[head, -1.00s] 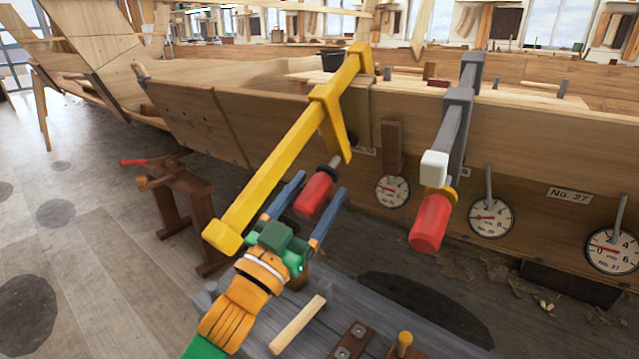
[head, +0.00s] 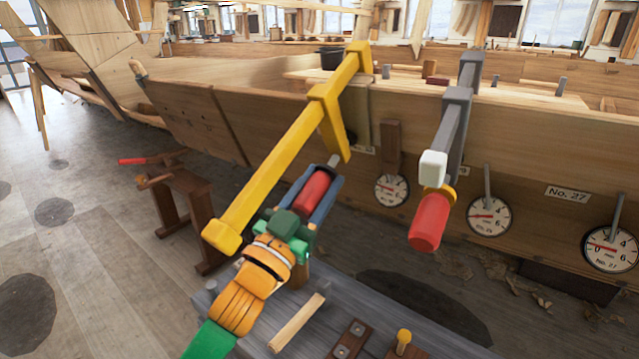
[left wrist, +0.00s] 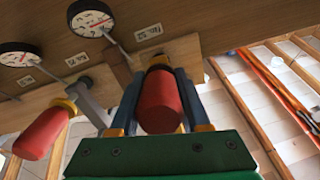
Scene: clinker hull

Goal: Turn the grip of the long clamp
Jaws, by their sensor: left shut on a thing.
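The long yellow clamp (head: 283,163) hangs on the plank edge of the hull and slants down to the left. Its red grip (head: 314,193) sits between the blue fingers of my left gripper (head: 319,189), which is shut on it. In the left wrist view the same red grip (left wrist: 159,102) stands between the two fingers (left wrist: 163,112), one on each side. My right gripper is in neither view.
A grey clamp (head: 455,125) with a red grip (head: 430,221) hangs to the right. Round dials (head: 391,190) line the plank (head: 530,160). A grey bench (head: 365,300) with wooden pieces stands below, and a brown trestle (head: 185,205) stands left.

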